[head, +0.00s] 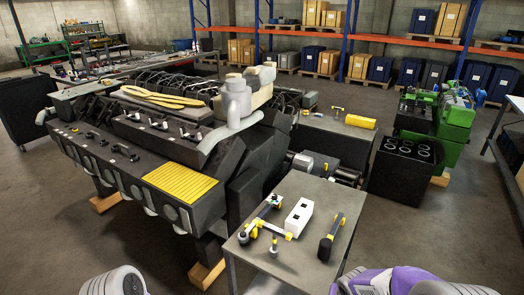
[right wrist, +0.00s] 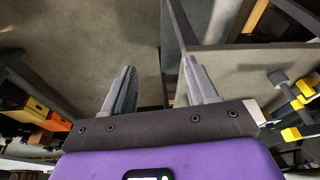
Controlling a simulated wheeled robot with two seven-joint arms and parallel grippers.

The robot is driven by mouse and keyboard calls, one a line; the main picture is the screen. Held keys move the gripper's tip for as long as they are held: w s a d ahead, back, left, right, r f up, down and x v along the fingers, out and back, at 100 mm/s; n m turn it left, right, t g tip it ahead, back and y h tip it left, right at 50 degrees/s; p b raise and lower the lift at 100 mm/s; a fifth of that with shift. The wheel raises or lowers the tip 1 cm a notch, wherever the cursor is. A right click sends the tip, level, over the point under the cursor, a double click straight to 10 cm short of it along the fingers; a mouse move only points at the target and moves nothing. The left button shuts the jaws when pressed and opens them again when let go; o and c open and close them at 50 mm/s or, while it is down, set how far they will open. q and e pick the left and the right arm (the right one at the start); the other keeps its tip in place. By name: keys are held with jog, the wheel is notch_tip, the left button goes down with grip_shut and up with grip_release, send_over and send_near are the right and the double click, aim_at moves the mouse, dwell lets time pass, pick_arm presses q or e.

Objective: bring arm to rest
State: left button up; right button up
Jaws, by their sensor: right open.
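My right gripper (right wrist: 159,68) is open in the right wrist view. Its two grey fingers are apart with nothing between them, and bare floor shows beyond. A dark table edge is close to its right finger. In the head view, purple and grey parts of my right arm (head: 410,283) show at the bottom, just right of the small table's near end. A pale grey part of my left arm (head: 114,282) shows at the bottom left. My left gripper is not seen in either view.
A small table (head: 300,260) in front holds a white block (head: 299,217) and several black-and-yellow tools (head: 331,237). A large dark engine (head: 150,150) with a yellow grille (head: 180,181) fills the left. A black crate (head: 402,172) stands right. Floor at the lower right is clear.

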jog(key=s+a+f+g+y+b, duration=0.1)
jog(key=s+a+f, duration=0.3)
jog(key=f, duration=0.4)
jog(key=s+a+f+n+g+y+b, duration=0.1)
jog(key=s+a+f+y+b, duration=0.1)
jog(key=s+a+f+b, duration=0.2)
jog(key=s+a+f+y+b, duration=0.1)
jog(key=s+a+f, duration=0.3)
jog(key=s+f, duration=0.5)
notch_tip(320, 180, down, 5)
jog(key=shift+s+a+f+n+g+y+b, duration=0.15)
jog(key=shift+s+a+n+g+y+b, duration=0.2)
jog(key=shift+b, duration=0.3)
jog(key=shift+w, duration=0.1)
